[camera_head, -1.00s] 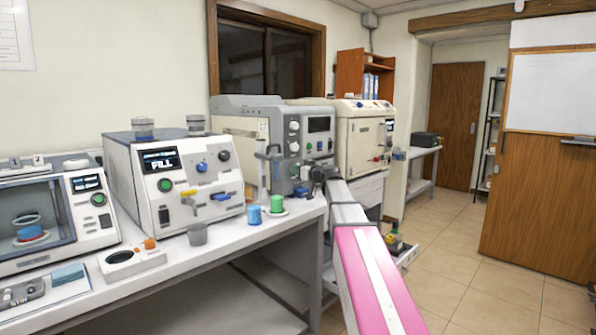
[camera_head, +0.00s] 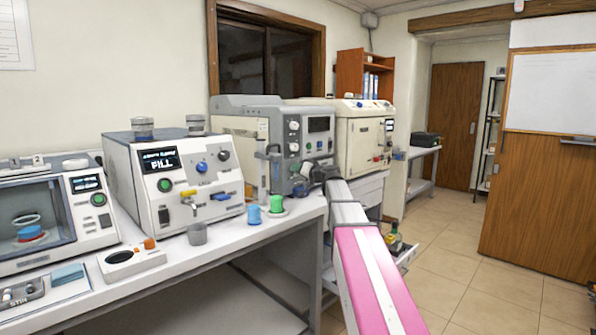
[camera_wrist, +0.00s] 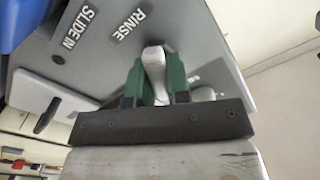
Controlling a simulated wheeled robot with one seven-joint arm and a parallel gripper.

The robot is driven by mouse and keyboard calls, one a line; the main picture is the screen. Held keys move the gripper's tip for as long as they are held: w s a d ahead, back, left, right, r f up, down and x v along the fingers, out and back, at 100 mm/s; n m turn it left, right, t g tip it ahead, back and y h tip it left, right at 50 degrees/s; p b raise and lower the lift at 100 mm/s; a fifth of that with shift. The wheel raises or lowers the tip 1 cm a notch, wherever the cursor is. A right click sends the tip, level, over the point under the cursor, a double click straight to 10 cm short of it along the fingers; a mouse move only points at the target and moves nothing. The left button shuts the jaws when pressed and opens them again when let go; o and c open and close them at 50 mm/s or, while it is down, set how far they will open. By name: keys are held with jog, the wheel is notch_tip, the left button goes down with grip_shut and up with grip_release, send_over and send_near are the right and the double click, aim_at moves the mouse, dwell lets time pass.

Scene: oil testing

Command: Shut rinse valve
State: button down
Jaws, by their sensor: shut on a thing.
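The rinse valve is a silver lever (camera_wrist: 154,66) below the RINSE label on a grey panel in the wrist view. My gripper (camera_wrist: 157,84) has its green-padded fingers closed on the lever, one on each side. In the head view, my gripper (camera_head: 306,174) is at the front of the grey machine (camera_head: 292,124), low on its right side. There the valve lever is too small and covered to make out.
A green cup (camera_head: 277,203) and a blue cup (camera_head: 253,214) stand on the bench in front. A white machine (camera_head: 365,140) stands to the right.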

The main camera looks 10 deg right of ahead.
jog(key=m, duration=0.6)
jog(key=shift+w+d+f+m, duration=0.1)
jog(key=shift+f+m, duration=0.05)
jog(key=shift+m, duration=0.15)
jog(key=m, duration=0.5)
jog(key=shift+f, duration=0.1)
jog(key=shift+m, duration=0.3)
jog(key=c, duration=1.1)
grip_release()
jog(key=v, duration=1.1)
